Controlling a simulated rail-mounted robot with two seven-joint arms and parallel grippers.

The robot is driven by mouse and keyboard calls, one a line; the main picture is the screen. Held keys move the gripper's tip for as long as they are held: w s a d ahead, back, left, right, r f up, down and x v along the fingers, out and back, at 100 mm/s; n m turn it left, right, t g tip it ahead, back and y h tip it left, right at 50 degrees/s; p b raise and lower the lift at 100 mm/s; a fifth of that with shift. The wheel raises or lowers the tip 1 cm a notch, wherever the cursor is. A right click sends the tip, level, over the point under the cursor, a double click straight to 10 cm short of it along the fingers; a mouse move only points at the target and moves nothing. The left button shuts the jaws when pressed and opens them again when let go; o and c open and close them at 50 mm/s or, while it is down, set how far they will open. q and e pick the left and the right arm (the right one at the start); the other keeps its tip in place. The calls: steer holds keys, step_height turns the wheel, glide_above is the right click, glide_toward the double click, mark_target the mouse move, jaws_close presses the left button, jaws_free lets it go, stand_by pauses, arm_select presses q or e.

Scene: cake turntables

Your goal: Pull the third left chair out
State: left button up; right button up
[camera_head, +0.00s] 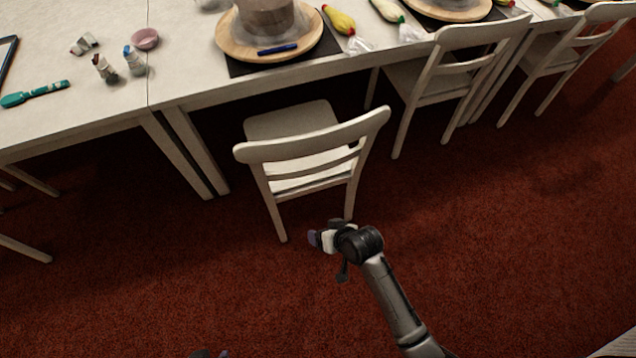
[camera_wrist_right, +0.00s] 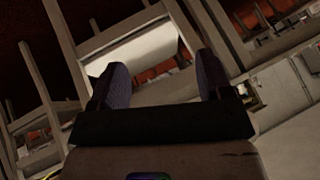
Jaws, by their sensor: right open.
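Three white wooden chairs stand along the table's near side in the head view: a near chair (camera_head: 312,145), a middle chair (camera_head: 470,70) and a far right chair (camera_head: 570,55). The pictures alone do not tell which is the third left chair. My right gripper (camera_head: 322,238) is low in front of the near chair's back, apart from it. In the right wrist view the right gripper (camera_wrist_right: 160,82) is open and empty, with a pale chair seat (camera_wrist_right: 135,55) and frame beyond its fingers. Only a dark tip, likely my left gripper (camera_head: 210,353), shows at the bottom edge.
The white table (camera_head: 190,70) carries a wooden turntable (camera_head: 235,45) on a dark mat, piping bags (camera_head: 340,20), a pink bowl (camera_head: 145,39) and a teal tool (camera_head: 35,94). Red carpet (camera_head: 480,240) is clear in front of the chairs.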

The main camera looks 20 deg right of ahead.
step_height(320, 180, down, 5)
steer(key=w+a+m+t, duration=0.2)
steer(key=m, duration=0.2)
steer(key=m+t+h, duration=0.4)
steer(key=m+t, duration=0.5)
steer(key=m, duration=0.5)
glide_toward(317, 170)
steer(key=w+b, duration=0.6)
steer(key=w, duration=0.4)
arm_select(q)
step_height(317, 170, down, 8)
steer(key=shift+d+r, duration=0.2)
steer(key=shift+d, duration=0.1)
arm_select(e)
steer(key=shift+w, duration=0.6)
steer(key=shift+c, duration=0.4)
steer(key=c, duration=0.8)
jaws_close()
arm_select(q)
steer(key=shift+a, duration=0.15)
